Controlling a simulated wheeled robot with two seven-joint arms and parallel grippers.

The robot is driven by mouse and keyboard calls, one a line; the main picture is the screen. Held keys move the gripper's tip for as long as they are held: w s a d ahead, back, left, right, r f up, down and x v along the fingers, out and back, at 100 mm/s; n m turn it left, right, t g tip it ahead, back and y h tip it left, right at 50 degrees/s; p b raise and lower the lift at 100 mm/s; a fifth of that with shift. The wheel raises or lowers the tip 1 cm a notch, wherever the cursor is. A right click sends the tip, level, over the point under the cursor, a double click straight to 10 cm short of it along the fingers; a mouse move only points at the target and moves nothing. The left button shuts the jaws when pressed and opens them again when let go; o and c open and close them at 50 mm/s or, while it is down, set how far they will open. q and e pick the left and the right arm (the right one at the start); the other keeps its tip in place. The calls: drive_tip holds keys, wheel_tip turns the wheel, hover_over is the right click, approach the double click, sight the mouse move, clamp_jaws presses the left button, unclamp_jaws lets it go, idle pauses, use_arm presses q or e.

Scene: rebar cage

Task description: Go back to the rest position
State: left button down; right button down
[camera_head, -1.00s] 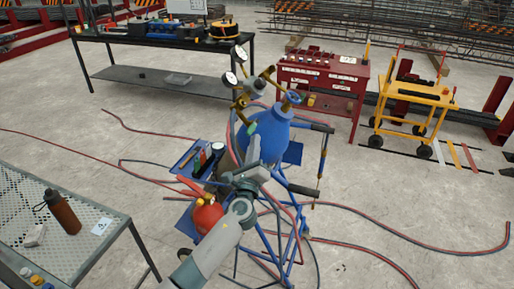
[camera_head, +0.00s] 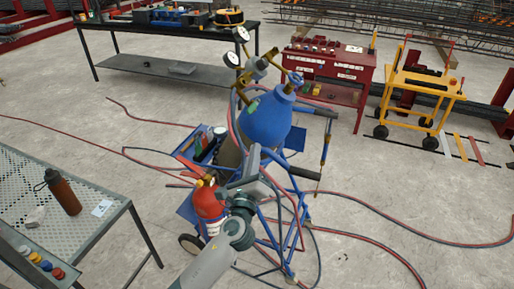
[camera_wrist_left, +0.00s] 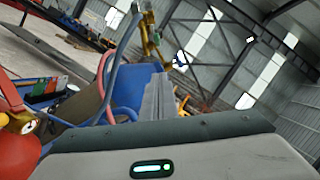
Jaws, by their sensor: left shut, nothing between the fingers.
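My left gripper (camera_head: 254,158) is in front of the welding-gas cart, over its blue cylinder (camera_head: 266,122) and red extinguisher (camera_head: 209,201) in the picture. The arm comes up from the bottom edge. In the left wrist view the grey fingers (camera_wrist_left: 160,95) are together, pointing up, with nothing between them. Behind them the blue cylinder (camera_wrist_left: 126,96) and part of the red extinguisher (camera_wrist_left: 12,115) show. I cannot tell the exact gap between gripper and cart. My right gripper is not in view.
Red and blue hoses (camera_head: 380,220) lie across the floor. A perforated table (camera_head: 95,238) with a brown bottle (camera_head: 62,192) stands at left. A black workbench (camera_head: 170,70), red cabinet (camera_head: 330,70) and yellow trolley (camera_head: 420,90) stand behind. Floor at lower right is mostly clear.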

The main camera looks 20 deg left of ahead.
use_arm(q)
drive_tip(key=shift+s+f, duration=0.1)
drive_tip(key=shift+s, duration=0.15)
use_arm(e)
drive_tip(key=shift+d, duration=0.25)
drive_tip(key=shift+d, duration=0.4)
